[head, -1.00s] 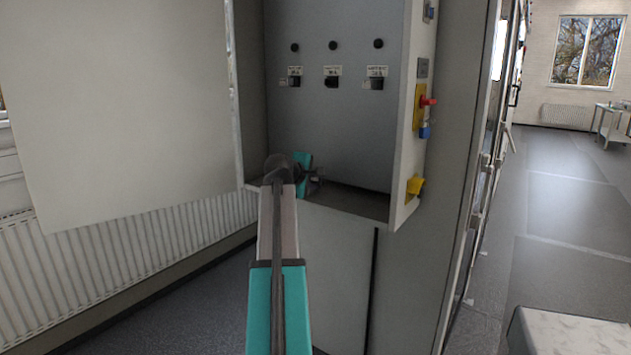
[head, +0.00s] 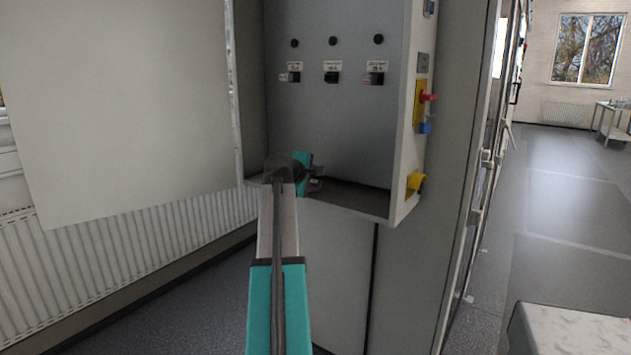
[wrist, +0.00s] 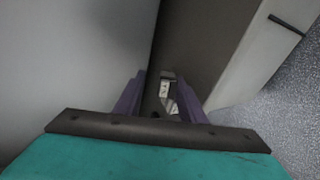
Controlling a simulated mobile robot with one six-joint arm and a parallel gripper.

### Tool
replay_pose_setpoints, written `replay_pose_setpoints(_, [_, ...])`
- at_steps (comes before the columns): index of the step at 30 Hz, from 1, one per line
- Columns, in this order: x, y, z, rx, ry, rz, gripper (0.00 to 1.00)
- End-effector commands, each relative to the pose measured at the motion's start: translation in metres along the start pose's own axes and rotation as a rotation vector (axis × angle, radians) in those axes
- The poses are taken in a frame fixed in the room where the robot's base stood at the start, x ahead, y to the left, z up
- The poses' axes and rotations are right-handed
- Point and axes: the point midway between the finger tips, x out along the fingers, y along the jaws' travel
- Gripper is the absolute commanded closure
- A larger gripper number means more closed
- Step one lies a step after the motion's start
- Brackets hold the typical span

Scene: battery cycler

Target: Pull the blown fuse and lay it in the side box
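Three black fuse holders with white labels sit in a row on the grey back panel of the cabinet: left (head: 294,77), middle (head: 331,77) and right (head: 375,78). Pale pieces show beside the left and right holders, none beside the middle one. I cannot tell which fuse is blown. My gripper (head: 318,180) is low inside the cabinet, below the holders. In the wrist view its purple fingers (wrist: 161,78) stand apart, with a small white-and-dark piece (wrist: 166,90) between them. I cannot tell whether they grip it. A yellow box (head: 415,182) is on the cabinet's right wall.
Round black knobs (head: 333,41) sit above the holders. A red switch (head: 428,97) on a yellow plate and a blue part (head: 425,128) project from the right wall. A large pale panel (head: 120,110) stands at left, before a radiator (head: 130,250).

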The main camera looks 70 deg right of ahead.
Motion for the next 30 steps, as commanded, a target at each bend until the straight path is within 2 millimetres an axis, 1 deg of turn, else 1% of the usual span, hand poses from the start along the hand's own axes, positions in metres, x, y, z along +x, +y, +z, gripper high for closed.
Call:
replay_pose_setpoints(5, [-0.006,-0.003,0.0,0.0,-0.001,-0.006,0.6])
replay_pose_setpoints(8, [-0.015,-0.003,0.0,0.0,0.001,-0.004,0.6])
replay_pose_setpoints(14, [-0.043,-0.002,0.001,0.0,0.001,-0.001,0.6])
replay_pose_setpoints(24, [-0.098,-0.001,0.0,0.0,0.002,0.001,0.6])
replay_pose_setpoints(30, [-0.124,-0.001,0.0,0.0,0.002,0.0,0.6])
